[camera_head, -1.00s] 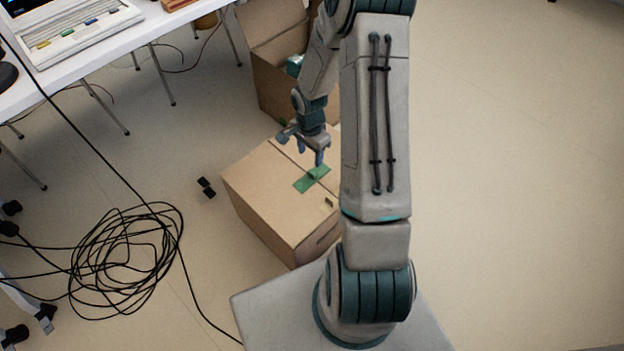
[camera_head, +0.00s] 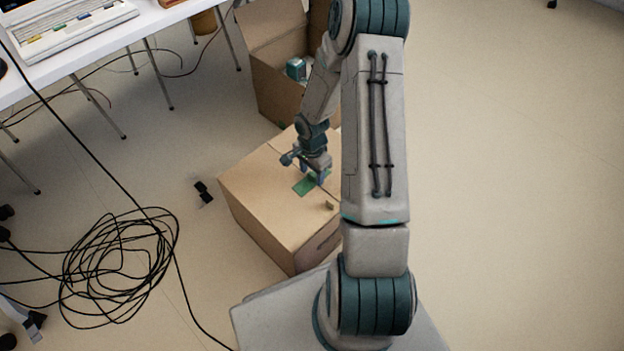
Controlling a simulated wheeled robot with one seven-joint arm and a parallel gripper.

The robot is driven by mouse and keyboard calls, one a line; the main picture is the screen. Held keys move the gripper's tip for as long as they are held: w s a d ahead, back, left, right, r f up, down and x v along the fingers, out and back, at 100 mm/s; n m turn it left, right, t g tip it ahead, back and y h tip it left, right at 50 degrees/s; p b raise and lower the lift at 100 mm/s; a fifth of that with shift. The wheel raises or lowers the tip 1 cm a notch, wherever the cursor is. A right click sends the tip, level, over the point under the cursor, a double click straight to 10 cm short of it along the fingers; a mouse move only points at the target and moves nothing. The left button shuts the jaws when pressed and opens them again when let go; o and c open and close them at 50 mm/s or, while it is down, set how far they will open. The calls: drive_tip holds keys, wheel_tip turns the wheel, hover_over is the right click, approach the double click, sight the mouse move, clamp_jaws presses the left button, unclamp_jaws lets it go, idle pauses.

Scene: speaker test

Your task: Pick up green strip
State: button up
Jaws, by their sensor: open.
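The green strip (camera_head: 304,187) lies on the top of a closed cardboard box (camera_head: 262,193), near the middle of the box top. My gripper (camera_head: 310,176) is low over the box, pointing down, at the right part of the strip. Its fingers are open and hide part of the strip. I cannot tell whether the fingertips touch the strip or the box.
A coil of black cable (camera_head: 118,262) lies on the floor at left. A white table (camera_head: 100,45) is at upper left.

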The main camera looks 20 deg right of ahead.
sight(312, 174)
drive_tip(key=c, duration=1)
drive_tip(key=shift+c, duration=0.2)
drive_tip(key=shift+r, duration=0.1)
wheel_tip(312, 174, up, 4)
drive_tip(key=shift+p, duration=1.2)
drive_tip(key=d+r+p, duration=0.4)
drive_tip(key=d+r, duration=0.2)
drive_tip(key=d, duration=0.5)
drive_tip(key=shift+w+d+r, duration=0.15)
drive_tip(key=shift+d+r, duration=0.2)
drive_tip(key=shift+r, duration=0.05)
clamp_jaws()
drive_tip(key=shift+r+p, duration=1.35)
drive_tip(key=shift+r, duration=0.25)
